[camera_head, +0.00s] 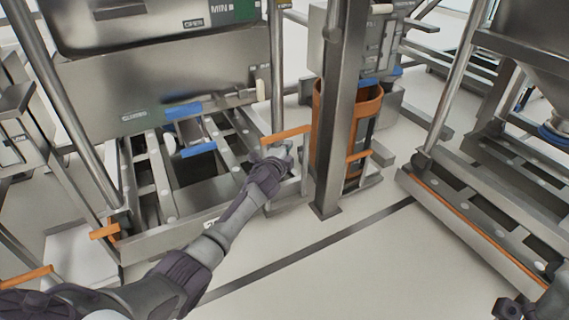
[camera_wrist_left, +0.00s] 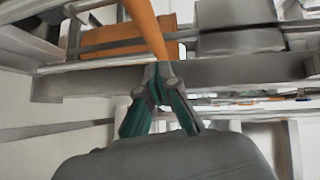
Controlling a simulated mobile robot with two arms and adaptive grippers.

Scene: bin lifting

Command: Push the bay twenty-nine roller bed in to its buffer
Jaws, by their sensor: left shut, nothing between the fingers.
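The roller bed (camera_head: 165,237) is a low steel frame with rails and small pale rollers, at left centre under a steel bin. A small label on its front beam is too blurred to read. An orange bar (camera_head: 287,134) stands at its right end. My left gripper (camera_head: 277,152) is shut and empty at that end, just below the orange bar. In the left wrist view its fingertips (camera_wrist_left: 157,76) are together close to the orange bar (camera_wrist_left: 146,28); I cannot tell whether they touch. A dark part at the bottom right corner (camera_head: 509,308) looks like my right gripper; its fingers are unclear.
A steel post (camera_head: 335,130) stands right of my left gripper, with an orange cylinder (camera_head: 365,100) behind it. Another roller frame (camera_head: 470,225) lies at the right. The pale floor (camera_head: 350,270) with a dark line is clear between them.

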